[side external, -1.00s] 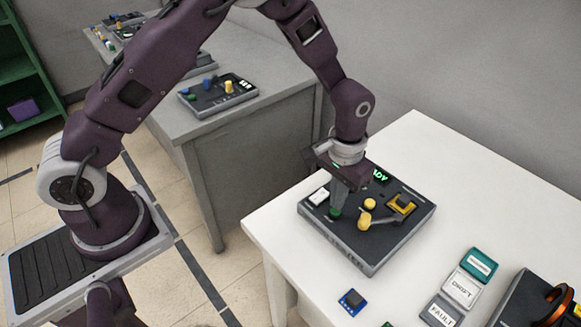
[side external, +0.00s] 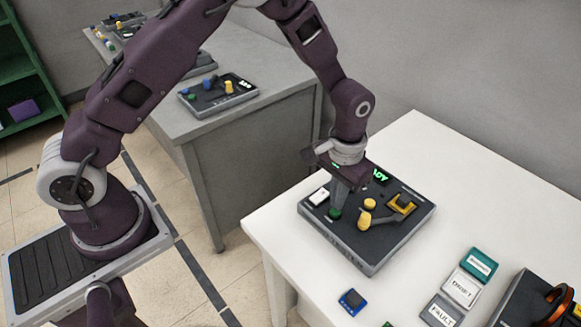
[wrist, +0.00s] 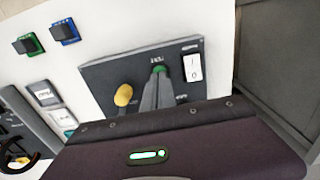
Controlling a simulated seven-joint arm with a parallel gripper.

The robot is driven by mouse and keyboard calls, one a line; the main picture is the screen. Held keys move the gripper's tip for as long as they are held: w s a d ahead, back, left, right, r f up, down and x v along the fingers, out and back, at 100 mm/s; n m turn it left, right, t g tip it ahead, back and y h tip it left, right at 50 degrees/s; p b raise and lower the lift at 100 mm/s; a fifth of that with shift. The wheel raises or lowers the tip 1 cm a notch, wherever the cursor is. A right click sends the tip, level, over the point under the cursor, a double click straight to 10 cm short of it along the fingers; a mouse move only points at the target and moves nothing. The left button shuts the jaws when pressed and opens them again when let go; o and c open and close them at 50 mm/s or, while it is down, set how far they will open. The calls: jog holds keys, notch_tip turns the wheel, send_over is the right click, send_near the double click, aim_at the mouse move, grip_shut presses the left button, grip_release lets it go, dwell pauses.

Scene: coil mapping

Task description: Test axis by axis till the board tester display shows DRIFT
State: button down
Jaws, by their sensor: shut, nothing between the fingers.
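The board tester (side external: 375,245) is a dark box on the white table. In the wrist view my gripper (wrist: 159,78) covers part of the green button (wrist: 161,69). A yellow knob (side external: 364,221) stands beside it, with another yellow knob (side external: 370,203) behind. A yellow holder (side external: 403,205) is at the right. A white rocker switch (wrist: 192,67) sits beside the button.
Teal (side external: 479,264), DRIFT (side external: 462,288) and FAULT (side external: 440,312) labelled pads stand in a row on the white table (side external: 430,140). A blue part (side external: 352,301) lies in front of the tester. A dark machine with an orange ring (side external: 535,302) is at the lower right.

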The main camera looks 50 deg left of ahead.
jog(key=shift+f, duration=0.1)
dwell(0.3)
jog(key=shift+f, duration=0.8)
jog(key=shift+r, duration=3.2)
